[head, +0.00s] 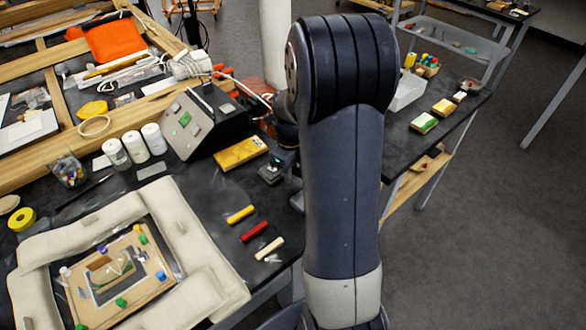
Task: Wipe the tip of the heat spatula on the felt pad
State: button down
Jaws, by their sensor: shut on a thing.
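My gripper (277,167) is low over the dark bench, just right of a flat yellow block (240,152), and is partly hidden behind my arm. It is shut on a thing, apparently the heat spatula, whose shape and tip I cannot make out. A grey control unit (205,120) with a small green display stands behind the block. I cannot tell for certain which item is the felt pad; a small flat grey piece (151,171) also lies left of the block.
A gilt fragment on a board (112,272) lies at front left, ringed by pale cushions (180,230). Yellow, red and cream sticks (255,231) lie between it and my arm. White jars (153,139) stand behind.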

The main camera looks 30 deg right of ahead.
jog(key=shift+a, duration=0.15)
jog(key=shift+s+a, duration=0.3)
jog(key=shift+a, duration=0.55)
jog(key=shift+d, duration=0.15)
jog(key=shift+w+d, duration=0.3)
jog(key=shift+d, duration=0.55)
jog(key=shift+d, duration=0.1)
jog(key=shift+w+d, duration=0.25)
jog(key=shift+d, duration=0.65)
